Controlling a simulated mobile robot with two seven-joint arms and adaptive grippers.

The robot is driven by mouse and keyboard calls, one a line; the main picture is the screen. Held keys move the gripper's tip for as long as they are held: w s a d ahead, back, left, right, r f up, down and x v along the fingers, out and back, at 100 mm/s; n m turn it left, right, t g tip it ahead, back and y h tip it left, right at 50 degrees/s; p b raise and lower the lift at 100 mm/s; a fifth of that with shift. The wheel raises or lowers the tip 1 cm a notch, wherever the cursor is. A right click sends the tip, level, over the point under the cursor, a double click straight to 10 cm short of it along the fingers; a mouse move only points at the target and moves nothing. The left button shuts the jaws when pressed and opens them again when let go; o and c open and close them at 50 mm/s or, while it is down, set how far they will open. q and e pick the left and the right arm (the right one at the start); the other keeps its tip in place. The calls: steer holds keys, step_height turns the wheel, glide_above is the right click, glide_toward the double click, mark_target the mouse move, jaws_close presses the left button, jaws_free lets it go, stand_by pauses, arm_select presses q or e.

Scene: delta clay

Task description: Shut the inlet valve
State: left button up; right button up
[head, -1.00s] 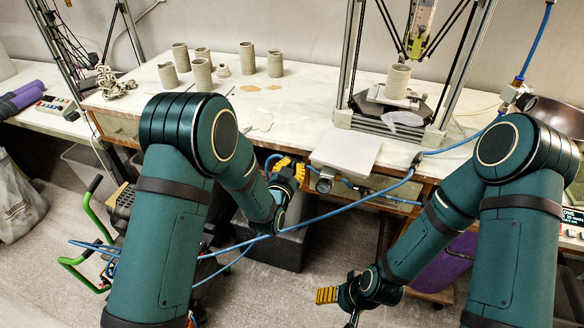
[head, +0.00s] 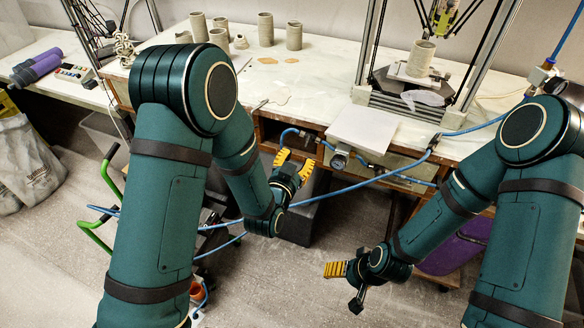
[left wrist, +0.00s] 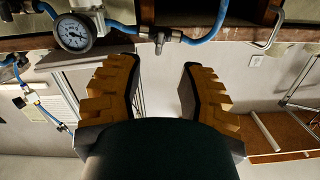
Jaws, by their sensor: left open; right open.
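My left gripper (head: 293,166) is open and empty, just in front of the bench's front edge, below and left of a pressure gauge (head: 339,160) on a blue air line. In the left wrist view the open fingers (left wrist: 160,72) frame empty space. A small metal fitting that looks like the inlet valve (left wrist: 162,38) sits on the blue line just beyond the fingertips, beside the gauge (left wrist: 74,33). The fingers do not touch it. Its handle position is too small to tell. My right gripper (head: 346,282) is open and empty, low over the floor.
Clay cups (head: 265,29) stand on the bench (head: 330,70) behind. A delta printer frame with a clay cup (head: 420,58) stands at right. A white board (head: 364,128) lies at the bench edge. Blue hose (head: 385,176) crosses in front. A green-handled cart (head: 97,240) is at left.

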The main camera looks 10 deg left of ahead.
arm_select(q)
steer(key=v, duration=0.3)
steer(key=shift+s, duration=0.25)
steer(key=shift+a, duration=0.1)
